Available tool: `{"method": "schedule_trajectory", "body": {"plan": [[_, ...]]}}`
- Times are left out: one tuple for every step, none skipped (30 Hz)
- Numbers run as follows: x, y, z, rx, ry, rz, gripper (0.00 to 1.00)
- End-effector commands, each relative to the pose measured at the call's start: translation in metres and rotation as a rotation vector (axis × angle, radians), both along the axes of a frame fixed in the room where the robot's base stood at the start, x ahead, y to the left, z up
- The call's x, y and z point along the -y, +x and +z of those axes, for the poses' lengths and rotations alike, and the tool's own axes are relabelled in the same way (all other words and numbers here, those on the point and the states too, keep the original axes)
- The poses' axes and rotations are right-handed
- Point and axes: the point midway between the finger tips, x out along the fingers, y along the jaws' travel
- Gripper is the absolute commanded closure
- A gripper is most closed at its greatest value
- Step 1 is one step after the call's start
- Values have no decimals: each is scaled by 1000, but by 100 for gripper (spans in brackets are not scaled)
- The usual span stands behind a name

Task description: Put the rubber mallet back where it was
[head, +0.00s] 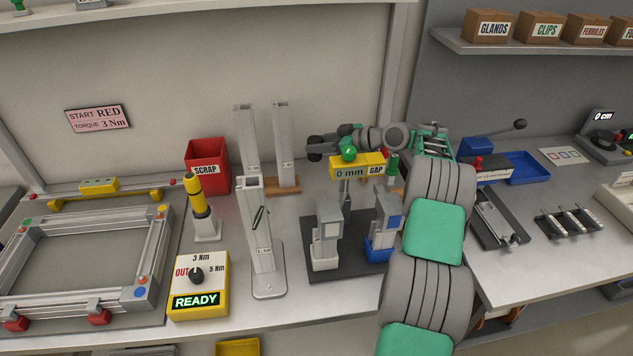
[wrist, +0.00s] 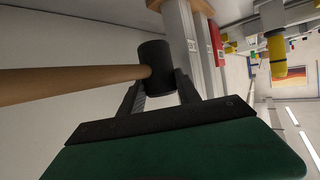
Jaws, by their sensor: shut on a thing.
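The rubber mallet (wrist: 157,66) has a black cylindrical head and a pale wooden handle (wrist: 70,83) that runs to the left edge of the wrist view. My gripper (wrist: 160,86) is shut on the mallet's head, one dark finger on each side. In the head view, my gripper (head: 324,147) is at the left end of my arm, raised behind the yellow "0 mm GAP" sign (head: 357,166). There the mallet is small and dark, and its handle cannot be made out.
Tall grey posts (head: 260,235) stand left of the gap fixture (head: 326,235). A red SCRAP bin (head: 207,165), a yellow screwdriver (head: 196,197) and a torque box (head: 199,287) are further left. A blue tray (head: 528,167) lies on the right bench. An aluminium frame (head: 150,250) fills the left.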

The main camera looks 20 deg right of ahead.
Motion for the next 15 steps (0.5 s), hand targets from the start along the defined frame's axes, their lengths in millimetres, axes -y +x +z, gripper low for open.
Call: {"method": "schedule_trajectory", "body": {"plan": [[0,0,-8,-1,2,0,100],[0,0,-14,-3,3,-1,100],[0,0,-23,-3,2,0,100],[0,0,-30,-4,3,0,100],[0,0,-36,-2,2,0,100],[0,0,-44,-2,2,0,100],[0,0,-48,0,2,1,100],[0,0,-52,0,1,0,100],[0,1,-57,0,1,0,100],[0,0,-61,0,1,0,100],[0,0,-65,-1,1,0,100],[0,0,-71,-1,1,-1,100],[0,0,-76,-3,2,0,100],[0,0,-82,-3,2,0,100],[0,0,-88,-3,3,-1,100]]}}
